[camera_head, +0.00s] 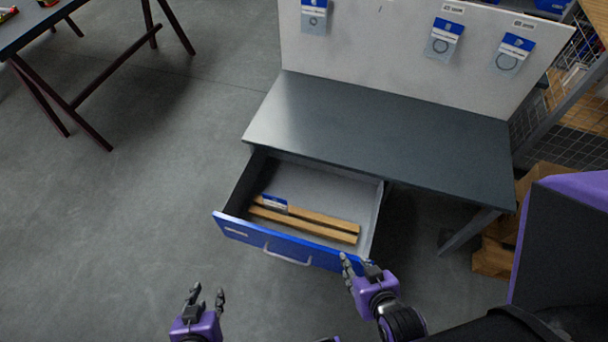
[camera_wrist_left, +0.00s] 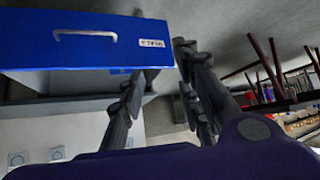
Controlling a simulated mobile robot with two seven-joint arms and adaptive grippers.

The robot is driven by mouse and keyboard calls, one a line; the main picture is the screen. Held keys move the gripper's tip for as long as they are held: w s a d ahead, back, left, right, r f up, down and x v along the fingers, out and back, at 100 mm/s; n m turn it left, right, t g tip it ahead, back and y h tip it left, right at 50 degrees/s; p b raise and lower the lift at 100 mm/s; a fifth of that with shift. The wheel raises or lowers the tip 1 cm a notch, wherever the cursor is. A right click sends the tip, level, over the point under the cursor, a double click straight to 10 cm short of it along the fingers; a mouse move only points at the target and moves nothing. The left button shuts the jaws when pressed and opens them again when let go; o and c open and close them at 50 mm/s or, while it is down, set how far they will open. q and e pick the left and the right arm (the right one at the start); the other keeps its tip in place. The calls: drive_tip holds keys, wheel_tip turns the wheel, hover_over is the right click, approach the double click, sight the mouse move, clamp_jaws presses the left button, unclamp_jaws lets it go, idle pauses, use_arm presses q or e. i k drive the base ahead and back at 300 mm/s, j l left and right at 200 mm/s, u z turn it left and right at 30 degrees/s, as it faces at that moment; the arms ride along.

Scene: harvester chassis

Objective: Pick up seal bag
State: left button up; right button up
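A small blue-and-white seal bag (camera_head: 274,203) lies in the open drawer (camera_head: 330,188), against wooden slats. Three more bags with rings hang on the upright white panel: a left one (camera_head: 314,17), a middle one (camera_head: 444,40) and a right one (camera_head: 512,53). My left gripper (camera_head: 207,294) is open and empty, in front of and below the drawer. In the left wrist view its fingers (camera_wrist_left: 160,95) are spread near the blue drawer front (camera_wrist_left: 85,45), with nothing between them. My right gripper (camera_head: 354,267) is by the drawer's right front corner; its finger gap is unclear.
A dark bench top (camera_head: 370,125) overhangs the back of the drawer. Two wooden slats (camera_head: 310,222) lie in the drawer. A trestle table (camera_head: 35,25) stands at far left. The floor left of the drawer is clear.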

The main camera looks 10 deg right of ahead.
sight(280, 206)
drive_tip(key=j+z, duration=0.1)
drive_tip(key=z, duration=0.3)
drive_tip(key=i+j+z, duration=0.1)
drive_tip(key=z, duration=0.25)
drive_tip(key=j+z, duration=0.1)
drive_tip(key=z, duration=0.3)
drive_tip(key=j+z, duration=0.15)
drive_tip(key=z, duration=0.2)
drive_tip(key=j+z, duration=0.45)
drive_tip(key=k+j+z, duration=0.1)
drive_tip(key=j+z, duration=0.35)
drive_tip(key=k+j+z, duration=0.15)
drive_tip(key=j, duration=0.2)
drive_tip(key=k+j+z, duration=0.15)
drive_tip(key=j, duration=0.15)
drive_tip(key=k+j+z, duration=0.15)
drive_tip(key=j, duration=0.2)
